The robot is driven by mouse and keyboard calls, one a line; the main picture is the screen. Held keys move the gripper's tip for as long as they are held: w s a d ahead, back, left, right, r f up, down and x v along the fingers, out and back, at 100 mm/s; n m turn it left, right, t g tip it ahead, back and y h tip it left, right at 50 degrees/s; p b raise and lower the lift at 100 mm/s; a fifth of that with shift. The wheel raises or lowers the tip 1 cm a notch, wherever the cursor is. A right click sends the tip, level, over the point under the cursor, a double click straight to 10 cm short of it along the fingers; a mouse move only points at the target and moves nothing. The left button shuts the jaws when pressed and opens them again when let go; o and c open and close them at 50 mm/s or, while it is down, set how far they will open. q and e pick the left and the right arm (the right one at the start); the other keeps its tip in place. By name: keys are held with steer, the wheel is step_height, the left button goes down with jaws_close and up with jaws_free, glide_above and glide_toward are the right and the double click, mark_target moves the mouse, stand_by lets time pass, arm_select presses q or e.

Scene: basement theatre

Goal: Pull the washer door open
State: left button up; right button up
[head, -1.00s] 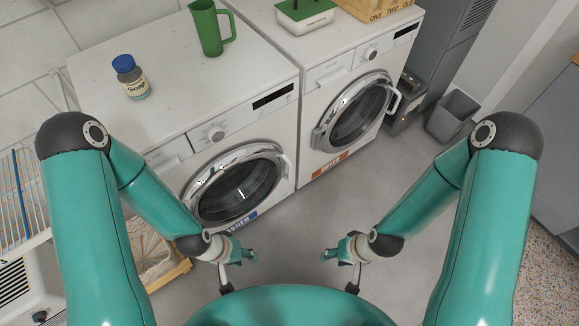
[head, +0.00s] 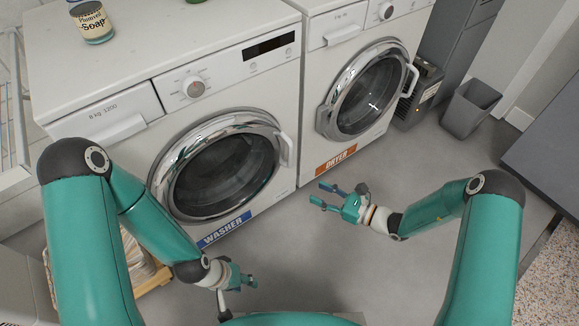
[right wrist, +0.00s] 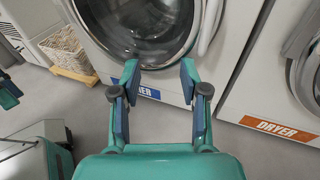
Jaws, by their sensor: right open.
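The washer (head: 110,85) is a white front-loader with a blue WASHER label (head: 224,228) under its round door (head: 222,170). The door has a chrome rim and dark glass and looks shut. Its pale handle (head: 285,148) is on the door's right side and also shows at the top of the right wrist view (right wrist: 209,22). My right gripper (head: 318,194) is open and empty, in front of and below the handle, apart from it. Its two fingers (right wrist: 158,80) point toward the washer front. My left gripper (head: 250,282) hangs low in front of the washer; its opening is unclear.
The dryer (head: 320,75), with an orange label, stands right of the washer. A soap jar (head: 92,24) sits on the washer top. A wicker basket (right wrist: 66,48) stands left of the washer. A grey bin (head: 468,106) is at the right. The floor in front is clear.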

mark_target(291, 150)
steer(key=w+d+m+t+b, duration=0.1)
steer(key=w+d+m+t, duration=0.15)
steer(key=w+t, duration=0.2)
arm_select(q)
step_height(291, 150, down, 6)
steer(key=b, duration=0.3)
steer(key=shift+b, duration=0.4)
arm_select(e)
steer(key=shift+g+h, duration=0.4)
steer(key=shift+g, duration=0.05)
steer(key=shift+w+x, duration=0.2)
steer(key=shift+x, duration=7.8)
steer(key=shift+d, duration=0.15)
jaws_close()
